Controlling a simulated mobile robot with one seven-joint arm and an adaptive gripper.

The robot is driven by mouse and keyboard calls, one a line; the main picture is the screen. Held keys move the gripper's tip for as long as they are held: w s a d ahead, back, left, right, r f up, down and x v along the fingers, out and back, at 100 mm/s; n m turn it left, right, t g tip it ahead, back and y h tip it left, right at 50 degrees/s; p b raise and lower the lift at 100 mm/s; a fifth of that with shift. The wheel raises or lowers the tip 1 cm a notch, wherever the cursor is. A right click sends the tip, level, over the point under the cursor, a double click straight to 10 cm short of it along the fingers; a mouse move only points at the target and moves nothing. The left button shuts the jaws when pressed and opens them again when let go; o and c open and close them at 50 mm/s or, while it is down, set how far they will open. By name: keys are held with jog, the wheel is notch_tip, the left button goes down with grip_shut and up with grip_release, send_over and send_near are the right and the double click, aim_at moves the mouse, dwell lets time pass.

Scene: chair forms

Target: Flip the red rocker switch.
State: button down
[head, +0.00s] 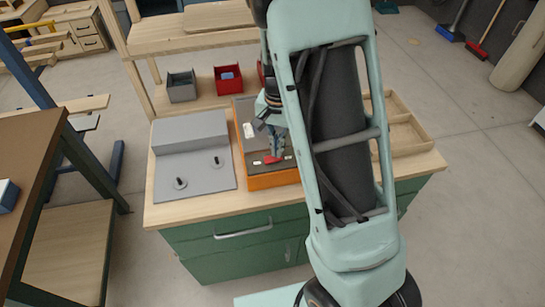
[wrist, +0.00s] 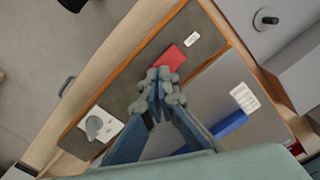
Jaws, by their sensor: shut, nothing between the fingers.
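The red rocker switch (wrist: 172,59) is set in the dark sloping panel (wrist: 203,25) of an orange-edged box. It also shows in the head view (head: 272,160), partly covered by my gripper (head: 275,153). In the wrist view my gripper (wrist: 158,86) is shut and empty, with its fingertips right beside the near end of the red switch and overlapping it slightly. I cannot tell whether they touch it. Which way the switch is tipped is not clear.
The panel also has a white-plated knob (wrist: 97,125) and white labels (wrist: 193,40). A blue bar (wrist: 230,123) is on the box's grey part. In the head view a grey unit with black pegs (head: 193,158) stands left, an empty wooden tray (head: 415,143) right, and small bins (head: 182,90) behind.

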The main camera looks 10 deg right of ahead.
jog(key=shift+f+b, duration=0.55)
jog(key=shift+f, duration=0.2)
jog(key=shift+r, duration=0.1)
jog(key=shift+r+p, duration=2.85)
jog(key=shift+r, duration=0.65)
jog(key=shift+w, duration=0.1)
